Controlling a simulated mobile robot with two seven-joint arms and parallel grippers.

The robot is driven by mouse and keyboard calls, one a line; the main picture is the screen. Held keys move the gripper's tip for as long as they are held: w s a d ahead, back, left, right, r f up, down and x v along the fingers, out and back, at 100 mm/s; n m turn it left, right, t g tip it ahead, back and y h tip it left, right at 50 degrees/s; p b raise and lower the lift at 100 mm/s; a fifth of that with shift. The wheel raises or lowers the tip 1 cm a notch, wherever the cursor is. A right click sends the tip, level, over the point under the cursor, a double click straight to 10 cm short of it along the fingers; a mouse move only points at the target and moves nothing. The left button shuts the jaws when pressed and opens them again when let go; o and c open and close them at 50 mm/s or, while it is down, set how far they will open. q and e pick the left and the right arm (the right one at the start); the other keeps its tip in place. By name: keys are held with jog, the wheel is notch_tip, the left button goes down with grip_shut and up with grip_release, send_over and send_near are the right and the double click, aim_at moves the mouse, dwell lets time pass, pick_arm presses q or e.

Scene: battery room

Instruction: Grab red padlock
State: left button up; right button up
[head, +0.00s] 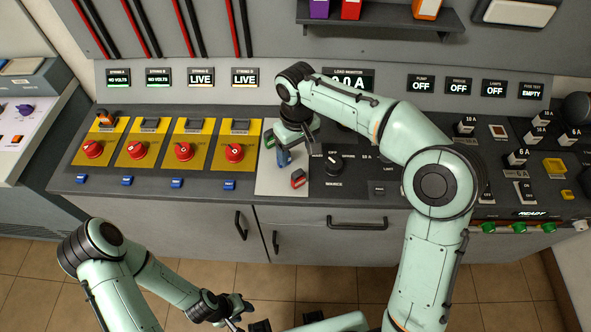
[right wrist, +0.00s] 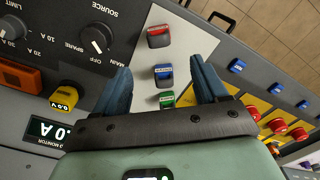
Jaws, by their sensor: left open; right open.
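A small red padlock (head: 298,179) lies on the pale plate (head: 269,187) of the console, near its front edge. In the right wrist view the red padlock (right wrist: 159,37) is beyond my fingertips, with a blue padlock (right wrist: 164,74) and a green padlock (right wrist: 166,99) nearer, in a row. My right gripper (head: 284,157) is open over the plate, left of and behind the red padlock; its fingers (right wrist: 163,68) hold nothing. In the head view it partly hides the other padlocks. My left gripper (head: 240,317) is open and empty, low in front of the cabinets.
Yellow plates with red rotary switches (head: 184,151) stand left of the pale plate, with small blue tabs (head: 177,183) along the front. A SOURCE knob (head: 333,162) is to its right. A shelf (head: 385,19) with coloured items is above. Cabinet handles (head: 357,223) stick out below.

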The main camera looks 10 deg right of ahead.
aim_at(299, 173)
jog(key=f, duration=0.4)
jog(key=s+f, duration=0.1)
jog(key=f, duration=0.1)
jog(key=shift+b, duration=0.3)
jog(key=shift+w+d+f, duration=0.1)
jog(key=shift+f, duration=0.45)
notch_tip(299, 173, down, 5)
jog(key=shift+d+r, duration=0.15)
jog(key=shift+r, duration=0.05)
jog(key=c, duration=1.1)
